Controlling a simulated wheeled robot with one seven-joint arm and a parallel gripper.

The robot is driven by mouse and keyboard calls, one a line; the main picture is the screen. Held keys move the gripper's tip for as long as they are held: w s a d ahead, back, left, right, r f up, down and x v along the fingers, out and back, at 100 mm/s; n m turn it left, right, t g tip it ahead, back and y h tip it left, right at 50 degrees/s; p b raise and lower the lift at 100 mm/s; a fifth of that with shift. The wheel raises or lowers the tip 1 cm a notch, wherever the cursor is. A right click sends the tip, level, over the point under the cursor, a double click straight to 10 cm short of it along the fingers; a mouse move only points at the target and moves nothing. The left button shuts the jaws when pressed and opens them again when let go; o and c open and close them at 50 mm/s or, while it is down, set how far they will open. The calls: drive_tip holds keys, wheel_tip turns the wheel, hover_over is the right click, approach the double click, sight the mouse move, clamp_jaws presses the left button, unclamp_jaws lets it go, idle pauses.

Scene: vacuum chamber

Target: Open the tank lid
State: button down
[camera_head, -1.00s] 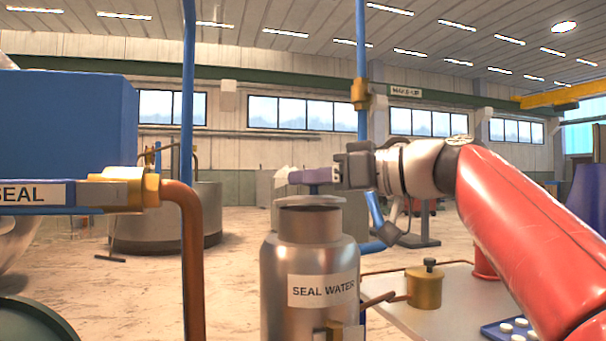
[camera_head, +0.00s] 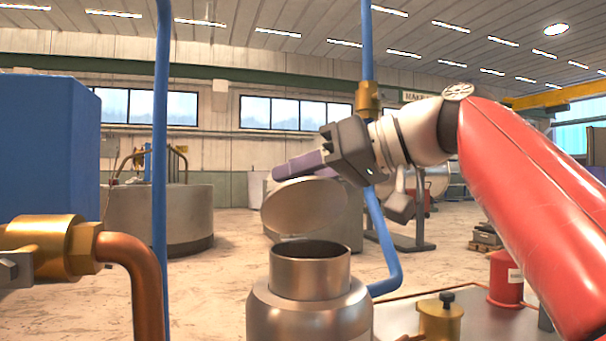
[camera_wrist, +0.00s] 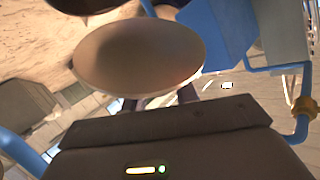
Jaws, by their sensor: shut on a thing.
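The metal seal water tank (camera_head: 308,312) stands in the lower middle of the head view, its round neck (camera_head: 310,275) uncovered and dark inside. The round grey lid (camera_head: 304,207) is tilted steeply above the neck, its underside facing my camera. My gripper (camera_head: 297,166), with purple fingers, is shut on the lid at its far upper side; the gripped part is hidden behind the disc. In the wrist view the lid (camera_wrist: 140,55) is a pale brown oval just beyond the fingers. Whether the lid touches the neck's rear rim is unclear.
A copper pipe with brass fitting (camera_head: 55,248) is at the near left, beside a blue box (camera_head: 45,145). A blue upright pipe (camera_head: 160,150) stands left of the tank. A brass pot (camera_head: 440,318) and red canister (camera_head: 505,278) stand on a bench at right.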

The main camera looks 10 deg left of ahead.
drive_tip(key=shift+w+a+m+g+h, duration=0.1)
drive_tip(key=shift+w+m+g+h, duration=0.2)
drive_tip(key=shift+w+m+h, duration=0.15)
drive_tip(key=shift+w+a+p, duration=0.25)
drive_tip(key=shift+w+p, duration=0.05)
drive_tip(key=shift+w, duration=0.15)
idle(0.4)
drive_tip(key=c, duration=1.2)
unclamp_jaws()
drive_tip(key=shift+w, duration=0.1)
drive_tip(key=shift+o, duration=0.2)
drive_tip(key=shift+r, duration=0.1)
